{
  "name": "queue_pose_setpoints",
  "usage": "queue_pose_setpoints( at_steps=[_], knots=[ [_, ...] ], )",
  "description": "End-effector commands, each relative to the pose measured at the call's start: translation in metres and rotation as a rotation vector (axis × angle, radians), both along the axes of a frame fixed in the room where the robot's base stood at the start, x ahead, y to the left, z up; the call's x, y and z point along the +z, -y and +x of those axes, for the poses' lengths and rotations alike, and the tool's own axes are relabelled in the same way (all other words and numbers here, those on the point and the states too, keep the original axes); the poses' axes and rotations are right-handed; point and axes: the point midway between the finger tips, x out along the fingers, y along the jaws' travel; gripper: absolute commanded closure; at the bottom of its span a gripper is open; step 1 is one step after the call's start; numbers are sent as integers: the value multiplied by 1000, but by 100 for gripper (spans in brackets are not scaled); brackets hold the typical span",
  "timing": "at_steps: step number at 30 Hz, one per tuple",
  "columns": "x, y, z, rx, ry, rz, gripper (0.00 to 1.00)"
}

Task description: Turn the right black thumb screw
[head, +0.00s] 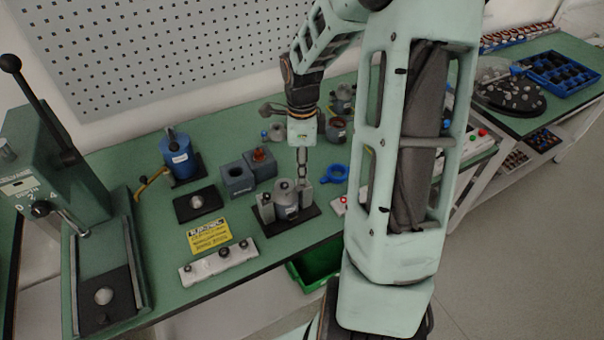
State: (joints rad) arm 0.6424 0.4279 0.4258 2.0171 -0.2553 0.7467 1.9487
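My gripper (303,176) points straight down over the right side of a dark fixture plate (264,228). A grey stator-like part (286,196) stands on that plate between grey blocks. The fingertips are at or just above the right grey block (305,193); I cannot tell if they touch it. The fingers look close together, but whether they are shut on anything is too small to see. No black thumb screw is clear at the fingertips; one there may be hidden by the gripper. A pale bar (218,262) with several small dark knobs lies at the table's front edge.
A yellow label (209,236), a black plate (198,204), grey blocks (237,178) and a blue device (179,156) lie left of the fixture. A blue ring tool (335,174) lies to its right. A green lever press (52,165) stands far left. A green bin (316,264) is below the edge.

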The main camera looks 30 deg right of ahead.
Motion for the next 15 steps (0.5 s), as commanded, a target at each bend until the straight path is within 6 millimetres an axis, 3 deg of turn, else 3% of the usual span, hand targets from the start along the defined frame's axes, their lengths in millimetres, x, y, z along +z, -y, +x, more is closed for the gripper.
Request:
queue_pose_setpoints(
  at_steps=[6,15],
  knots=[
    [-27,-1,-1,1,-1,2,69],
    [-34,-1,0,0,0,1,69]
  ],
)
